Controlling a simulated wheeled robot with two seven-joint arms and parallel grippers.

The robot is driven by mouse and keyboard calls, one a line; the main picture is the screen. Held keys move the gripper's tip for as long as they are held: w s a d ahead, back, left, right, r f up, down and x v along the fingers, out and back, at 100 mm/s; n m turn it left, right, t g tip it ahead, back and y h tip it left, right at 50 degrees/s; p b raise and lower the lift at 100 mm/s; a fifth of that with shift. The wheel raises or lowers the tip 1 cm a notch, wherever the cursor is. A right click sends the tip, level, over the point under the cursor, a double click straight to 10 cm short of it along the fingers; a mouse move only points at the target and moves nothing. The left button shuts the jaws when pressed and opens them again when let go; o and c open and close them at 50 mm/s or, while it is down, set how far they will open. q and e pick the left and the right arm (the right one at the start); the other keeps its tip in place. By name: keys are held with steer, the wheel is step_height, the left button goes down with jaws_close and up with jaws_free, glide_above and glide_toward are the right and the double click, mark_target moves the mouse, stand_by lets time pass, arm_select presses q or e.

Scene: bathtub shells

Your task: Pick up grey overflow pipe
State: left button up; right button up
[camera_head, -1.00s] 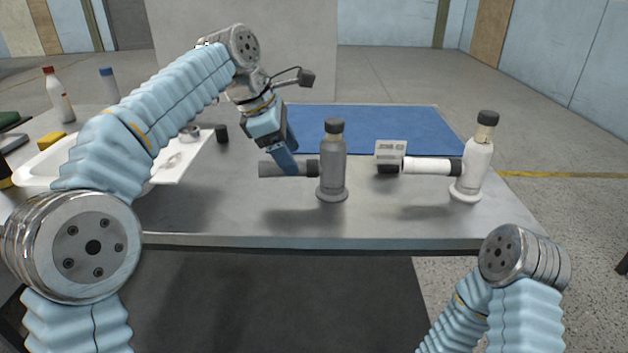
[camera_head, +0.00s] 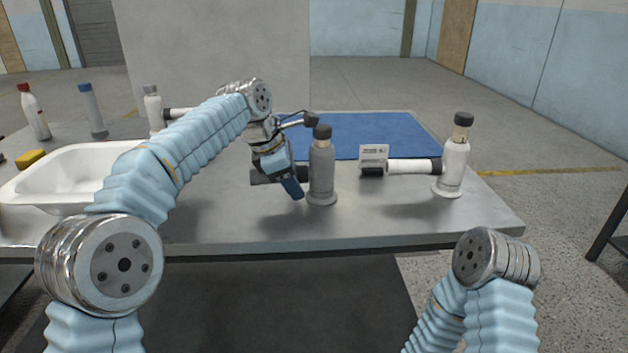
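The grey overflow pipe (camera_head: 322,172) stands upright on the table, with a black cap on top and a round flange at its foot. Its dark side branch (camera_head: 262,175) points left. My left gripper (camera_head: 293,187) points down at this branch, just left of the upright body. Its near finger covers part of the branch. The far finger is hidden, so I cannot tell whether it is open or shut on the pipe. My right gripper is out of view; only part of that arm shows at the lower right.
A white overflow pipe (camera_head: 453,165) stands to the right, its branch pointing left to a small pale box (camera_head: 374,154). Another white one (camera_head: 153,108) stands at back left. A white tub (camera_head: 45,170) and bottles (camera_head: 34,112) are left. A blue mat (camera_head: 375,130) lies behind.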

arm_select(q)
steer(key=c, duration=0.6)
steer(key=shift+o, duration=0.2)
steer(key=shift+r, duration=0.15)
steer(key=shift+r, duration=0.2)
step_height(320, 180, up, 2)
steer(key=shift+r, duration=0.25)
steer(key=s+r+b, duration=0.1)
steer(key=s+r, duration=0.9)
steer(key=s, duration=0.4)
steer(key=shift+b, duration=0.3)
steer(key=shift+f, duration=0.15)
